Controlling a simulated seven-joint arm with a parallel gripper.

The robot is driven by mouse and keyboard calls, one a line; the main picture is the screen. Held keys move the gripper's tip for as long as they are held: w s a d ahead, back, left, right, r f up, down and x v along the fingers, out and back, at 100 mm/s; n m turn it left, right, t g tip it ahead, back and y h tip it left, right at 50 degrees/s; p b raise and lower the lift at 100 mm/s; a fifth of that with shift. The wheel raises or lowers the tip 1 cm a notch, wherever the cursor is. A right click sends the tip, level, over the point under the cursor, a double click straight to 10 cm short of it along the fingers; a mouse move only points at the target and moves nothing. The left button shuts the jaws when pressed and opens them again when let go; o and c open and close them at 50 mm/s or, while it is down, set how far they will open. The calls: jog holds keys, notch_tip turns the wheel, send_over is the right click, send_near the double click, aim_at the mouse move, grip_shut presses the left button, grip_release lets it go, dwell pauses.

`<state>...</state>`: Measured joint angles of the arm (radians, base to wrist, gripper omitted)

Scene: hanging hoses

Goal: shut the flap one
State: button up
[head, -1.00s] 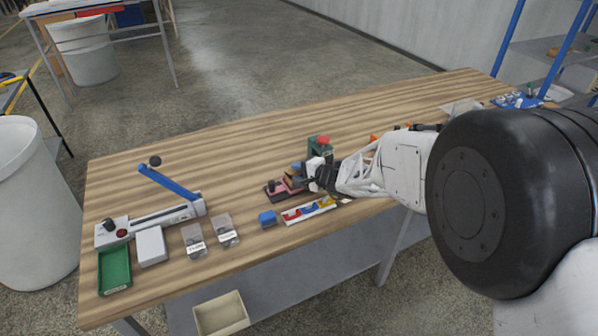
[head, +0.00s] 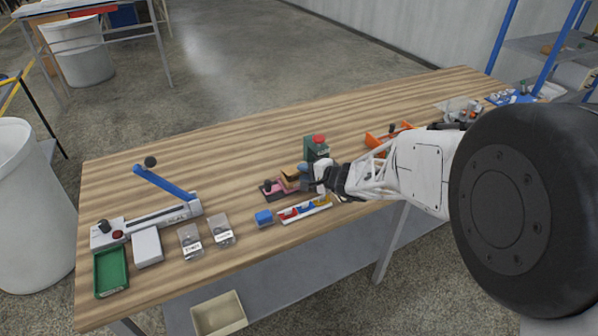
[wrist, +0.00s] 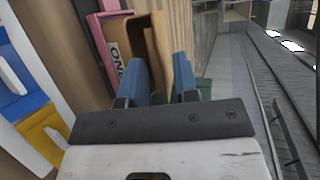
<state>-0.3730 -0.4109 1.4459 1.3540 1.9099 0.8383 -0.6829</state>
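In the head view the same tan part (head: 289,182) sits by a pink piece on a dark base (head: 272,189).
A green box with a red button (head: 317,147) stands close behind my gripper. A tray of coloured pieces (head: 304,210) and a blue block (head: 264,219) lie in front. An orange object (head: 381,138) is behind my arm. The tabletop at back left is clear.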

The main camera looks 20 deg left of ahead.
jog(key=shift+v, duration=1.85)
jog(key=shift+r, duration=0.1)
jog(key=shift+a, duration=0.15)
jog(key=c, duration=0.4)
jog(key=shift+a+r, duration=0.1)
jog(key=shift+a, duration=0.05)
grip_shut()
jog(key=a+r+n+g, duration=0.1)
jog(key=a+n+g, duration=0.1)
jog(key=a+r+n+g+h, duration=0.1)
jog(key=a+r+n+g, duration=0.1)
jog(key=a+n+g, duration=0.1)
jog(key=s+a+r+n+g, duration=0.1)
jog(key=a+r+n+g, duration=0.1)
jog(key=a, duration=0.1)
jog(key=shift+s+r+n+h, duration=0.15)
jog(key=shift+r+n+h, duration=0.15)
jog(key=shift+h, duration=0.1)
jog(key=w+a+r+n+g+h, duration=0.1)
jog(key=w+r+n+h, duration=0.6)
jog(key=h, duration=0.8)
jog(key=shift+w+a+r+g, duration=0.3)
jog(key=shift+w+a, duration=0.35)
jog(key=shift+w, duration=0.25)
